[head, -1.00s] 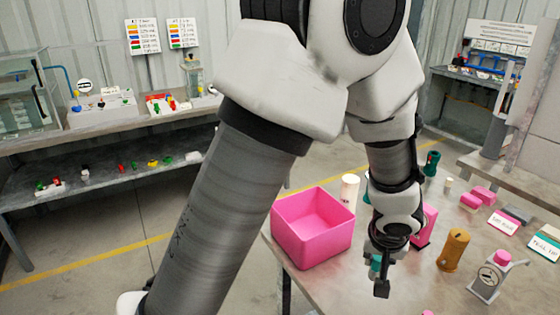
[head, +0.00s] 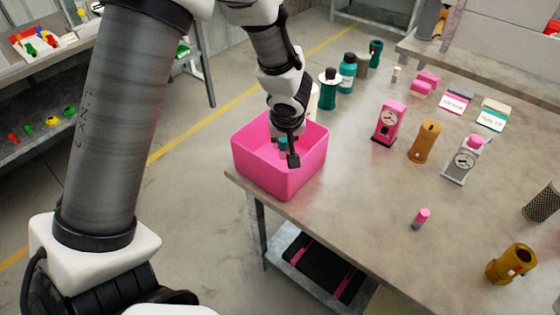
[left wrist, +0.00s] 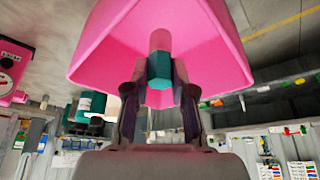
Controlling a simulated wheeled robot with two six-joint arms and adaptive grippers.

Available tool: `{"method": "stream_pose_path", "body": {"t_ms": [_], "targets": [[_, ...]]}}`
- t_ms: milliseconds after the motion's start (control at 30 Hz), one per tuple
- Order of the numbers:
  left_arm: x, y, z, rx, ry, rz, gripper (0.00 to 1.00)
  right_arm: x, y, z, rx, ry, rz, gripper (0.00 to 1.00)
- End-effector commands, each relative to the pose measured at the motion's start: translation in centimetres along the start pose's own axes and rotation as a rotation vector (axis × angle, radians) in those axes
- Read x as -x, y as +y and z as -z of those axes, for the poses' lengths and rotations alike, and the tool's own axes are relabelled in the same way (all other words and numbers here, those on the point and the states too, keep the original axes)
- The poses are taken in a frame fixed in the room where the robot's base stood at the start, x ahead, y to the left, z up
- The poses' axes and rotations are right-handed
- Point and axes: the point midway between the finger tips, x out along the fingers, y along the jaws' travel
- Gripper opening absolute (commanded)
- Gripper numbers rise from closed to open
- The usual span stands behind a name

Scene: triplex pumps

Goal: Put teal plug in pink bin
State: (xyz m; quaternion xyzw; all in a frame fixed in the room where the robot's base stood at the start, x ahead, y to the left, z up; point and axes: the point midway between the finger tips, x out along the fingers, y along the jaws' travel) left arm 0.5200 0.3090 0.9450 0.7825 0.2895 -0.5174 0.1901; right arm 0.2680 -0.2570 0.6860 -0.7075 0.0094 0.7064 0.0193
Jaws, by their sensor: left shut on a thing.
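The pink bin (head: 262,164) stands at the table's near left corner in the head view, and its inside fills the top of the left wrist view (left wrist: 105,45). My left gripper (head: 288,152) is over the bin's opening, pointing down into it. It is shut on the teal plug (left wrist: 159,68), which sits between its two fingers in the left wrist view. The plug has a teal hexagonal part and a paler pinkish end that points toward the bin's inside. In the head view the plug is mostly hidden by the gripper. My right gripper is not in view.
Teal bottles (head: 328,88) stand just behind the bin. A pink gauge (head: 389,122), an orange-brown cylinder (head: 425,141) and a grey gauge (head: 463,160) stand to the right. A small pink-topped plug (head: 421,218) stands nearer. The table (head: 350,190) is clear right of the bin.

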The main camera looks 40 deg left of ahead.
Motion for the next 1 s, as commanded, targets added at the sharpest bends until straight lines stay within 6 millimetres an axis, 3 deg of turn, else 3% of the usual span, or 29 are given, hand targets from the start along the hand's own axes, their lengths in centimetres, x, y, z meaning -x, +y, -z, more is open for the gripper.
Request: {"method": "stream_pose_path", "body": {"t_ms": [33, 367, 800, 833, 900, 1000], "targets": [[-1.8, -0.1, -0.8, -0.003, -0.003, 0.003, 0.00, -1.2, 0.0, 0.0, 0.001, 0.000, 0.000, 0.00], [-6.6, -0.1, -2.8, -0.002, -0.001, 0.002, 0.00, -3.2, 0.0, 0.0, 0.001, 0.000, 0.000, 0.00], [-7.2, 0.0, -3.0, 0.001, 0.000, 0.000, 0.00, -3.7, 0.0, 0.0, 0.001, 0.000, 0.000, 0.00], [-7.1, 0.0, -3.0, 0.001, 0.000, 0.000, 0.28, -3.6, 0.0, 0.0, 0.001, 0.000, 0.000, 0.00], [-7.0, 0.0, -2.9, 0.001, 0.000, 0.000, 0.49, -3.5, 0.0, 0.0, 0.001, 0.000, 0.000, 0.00], [-7.0, 0.0, -2.9, 0.001, 0.000, 0.000, 0.49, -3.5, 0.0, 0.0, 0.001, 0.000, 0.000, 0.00]]}}
